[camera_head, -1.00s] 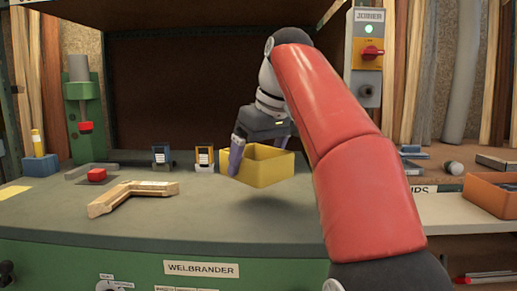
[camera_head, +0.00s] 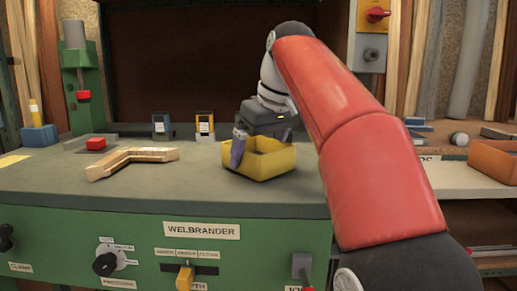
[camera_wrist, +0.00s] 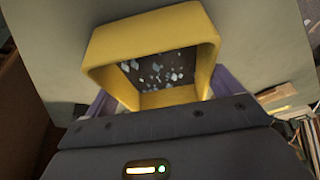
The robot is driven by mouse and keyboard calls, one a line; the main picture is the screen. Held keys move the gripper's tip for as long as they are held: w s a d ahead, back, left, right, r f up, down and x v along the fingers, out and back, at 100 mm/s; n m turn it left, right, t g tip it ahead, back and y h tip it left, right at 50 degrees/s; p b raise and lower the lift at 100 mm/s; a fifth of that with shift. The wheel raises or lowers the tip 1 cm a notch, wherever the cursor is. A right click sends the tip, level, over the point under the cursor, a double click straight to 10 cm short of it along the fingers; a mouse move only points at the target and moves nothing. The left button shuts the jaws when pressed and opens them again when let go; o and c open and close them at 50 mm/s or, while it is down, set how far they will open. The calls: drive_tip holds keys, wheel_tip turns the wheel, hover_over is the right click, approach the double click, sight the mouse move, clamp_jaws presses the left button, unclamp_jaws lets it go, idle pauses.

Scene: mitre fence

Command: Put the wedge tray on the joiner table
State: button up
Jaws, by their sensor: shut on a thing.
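The yellow open-topped wedge tray (camera_head: 262,165) is in my gripper (camera_head: 258,148), over the grey-green top of the Welbrander bench (camera_head: 200,197). In the head view one purple finger shows at its left side. In the wrist view the tray (camera_wrist: 150,33) lies between both purple fingers, and small pale pieces or specks show inside it. The tray looks about level and at or very near the bench top; I cannot tell whether its base touches.
A green press (camera_head: 85,95) is at the back left. An orange bin (camera_head: 494,162) is on the right shelf.

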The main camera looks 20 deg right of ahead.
drive_tip(key=shift+f+b, duration=0.3)
drive_tip(key=shift+f, duration=0.05)
idle(0.3)
drive_tip(key=o, duration=0.8)
drive_tip(key=shift+o, duration=0.2)
drive_tip(key=shift+r, duration=0.1)
drive_tip(key=shift+r+p, duration=1.5)
drive_tip(key=shift+p, duration=0.35)
drive_tip(key=shift+r, duration=1.95)
